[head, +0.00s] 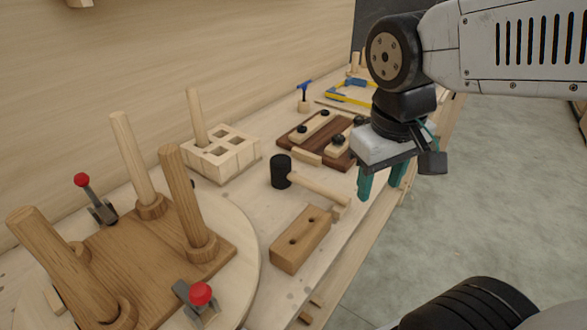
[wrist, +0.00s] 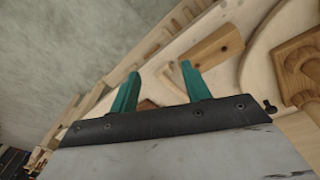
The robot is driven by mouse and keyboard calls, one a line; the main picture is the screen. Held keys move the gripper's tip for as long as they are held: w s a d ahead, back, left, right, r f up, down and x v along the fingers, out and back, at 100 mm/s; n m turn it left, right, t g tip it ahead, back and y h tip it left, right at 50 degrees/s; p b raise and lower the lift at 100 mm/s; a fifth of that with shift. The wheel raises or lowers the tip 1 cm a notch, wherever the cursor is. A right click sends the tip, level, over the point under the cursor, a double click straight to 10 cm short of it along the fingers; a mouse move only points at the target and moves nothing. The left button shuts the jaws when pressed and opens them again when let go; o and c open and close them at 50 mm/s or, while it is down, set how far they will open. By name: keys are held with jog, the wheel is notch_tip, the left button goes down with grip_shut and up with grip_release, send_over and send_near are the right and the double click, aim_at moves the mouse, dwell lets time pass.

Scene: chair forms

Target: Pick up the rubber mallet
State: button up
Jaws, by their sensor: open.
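The rubber mallet (head: 281,171) lies on the workbench in the head view, its black head to the left and its pale wooden handle (head: 320,189) pointing right toward the bench's front edge. My gripper (head: 380,183) is open and empty, with teal fingers pointing down. In the head view it appears to the right of the handle's end, near the bench edge; its height above the bench is hard to judge. In the wrist view the two teal fingers of my gripper (wrist: 157,88) are spread apart. I cannot make out the mallet clearly in the wrist view.
A round board with pegs (head: 240,285) and red-knobbed clamps stands left. A dark brown jig (head: 290,142) and slotted block (head: 215,158) sit behind.

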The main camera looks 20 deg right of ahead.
jog(key=w+a+f+n+h, duration=0.2)
jog(key=w+f+n, duration=0.15)
jog(key=w, duration=0.85)
jog(key=n+t, duration=0.1)
jog(key=n, duration=0.2)
send_over(301, 179)
jog(key=s+a, duration=0.2)
notch_tip(301, 179, down, 7)
jog(key=shift+m+h, duration=0.25)
jog(key=shift+h, duration=0.05)
jog(key=x, duration=0.7)
jog(key=shift+w+d+f, duration=0.1)
jog(key=shift+w, duration=0.35)
grip_shut()
